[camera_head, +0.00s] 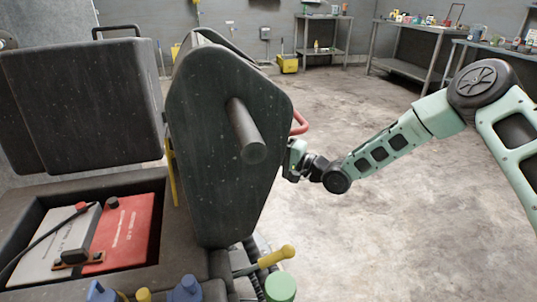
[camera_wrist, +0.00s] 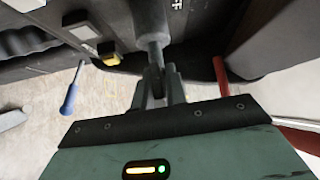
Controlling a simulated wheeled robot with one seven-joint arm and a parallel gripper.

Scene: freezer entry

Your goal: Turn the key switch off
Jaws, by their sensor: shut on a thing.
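In the wrist view the key switch (camera_wrist: 152,22) is a grey rounded post on a dark panel, with part of a white label ending in "FF" beside it at the top edge. My gripper (camera_wrist: 158,75) is shut on the narrow lower end of the key switch, its fingers on either side. How far the key is turned I cannot tell. In the head view my gripper (camera_head: 291,160) is at the right edge of a large dark upright panel (camera_head: 215,165), which hides its fingertips and the key switch.
In the wrist view a blue-handled lever (camera_wrist: 70,98) is at left, a yellow button (camera_wrist: 110,58) is near the switch, and a red bar (camera_wrist: 221,75) is close on the right. In the head view a yellow-handled lever (camera_head: 275,257) stands below my gripper. Open floor lies right.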

